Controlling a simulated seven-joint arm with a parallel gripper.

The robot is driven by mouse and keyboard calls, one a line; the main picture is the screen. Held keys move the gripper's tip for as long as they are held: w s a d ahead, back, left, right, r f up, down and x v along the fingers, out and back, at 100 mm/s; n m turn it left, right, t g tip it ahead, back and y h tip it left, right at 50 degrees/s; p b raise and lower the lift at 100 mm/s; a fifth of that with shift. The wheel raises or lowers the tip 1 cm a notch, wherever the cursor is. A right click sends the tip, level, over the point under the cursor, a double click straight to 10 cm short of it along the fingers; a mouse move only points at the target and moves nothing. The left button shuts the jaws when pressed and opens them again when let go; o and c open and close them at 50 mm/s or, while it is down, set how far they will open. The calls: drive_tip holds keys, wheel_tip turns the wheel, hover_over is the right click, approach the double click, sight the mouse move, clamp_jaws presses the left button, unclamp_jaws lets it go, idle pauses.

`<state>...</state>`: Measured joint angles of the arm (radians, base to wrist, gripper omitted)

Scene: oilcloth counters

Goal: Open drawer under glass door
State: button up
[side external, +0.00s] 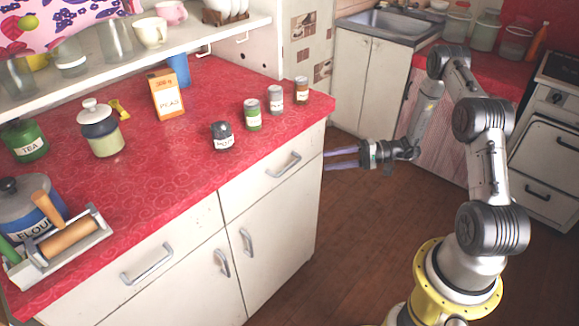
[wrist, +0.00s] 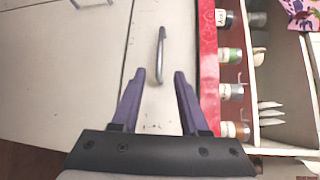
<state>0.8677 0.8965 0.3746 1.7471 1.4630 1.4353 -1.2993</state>
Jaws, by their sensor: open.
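The right drawer (side external: 260,178) sits under the red counter top near its right corner and looks shut. Its grey bar handle (side external: 284,165) faces the room. In the wrist view this handle (wrist: 160,52) lies just beyond my fingertips, about in line with the gap between them. My gripper (side external: 326,160) is open and empty, with two purple fingers, and appears right of the drawer in the side view. Its fingers also show in the wrist view (wrist: 159,74). A left drawer (side external: 160,255) with its own handle (side external: 147,265) looks shut. I cannot make out a glass door.
Cupboard doors with handles (side external: 247,241) are below the drawers. Spice jars (side external: 253,115), a peas box (side external: 166,94) and canisters (side external: 101,130) stand on the counter (side external: 180,185). The wooden floor (side external: 365,225) before the cabinet is clear.

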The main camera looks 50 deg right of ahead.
sight(290, 165)
drive_tip(key=x, duration=1.2)
drive_tip(key=shift+w+a, duration=0.2)
drive_tip(key=shift+a, duration=0.15)
clamp_jaws()
idle(0.8)
